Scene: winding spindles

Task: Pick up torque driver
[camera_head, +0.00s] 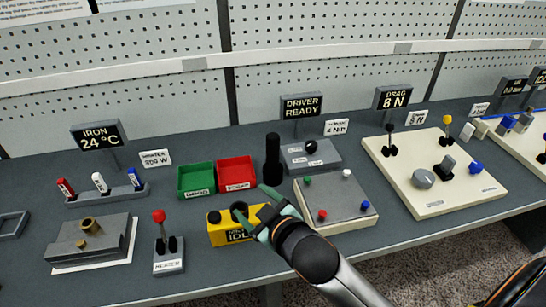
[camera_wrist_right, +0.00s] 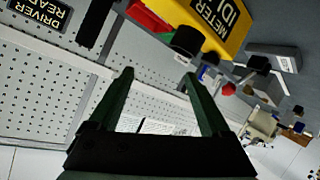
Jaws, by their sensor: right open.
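The torque driver (camera_head: 272,160) looks to be the black upright cylinder on the bench, in front of the driver-ready sign. In the right wrist view a dark shape near that sign is likely the same driver (camera_wrist_right: 96,22), partly cut off by the top edge. My right gripper (camera_head: 250,199) is open and empty, with green fingers. It is in front of the driver, apart from it, above the yellow meter box (camera_head: 220,237). The open fingers also show in the right wrist view (camera_wrist_right: 156,75). My left gripper is not in view.
Green (camera_head: 196,181) and red (camera_head: 236,173) bins stand left of the driver. A grey block (camera_head: 310,157) stands to its right, and a plate with coloured knobs (camera_head: 338,195) lies in front of that. A red-topped lever (camera_head: 160,232) stands left of the meter.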

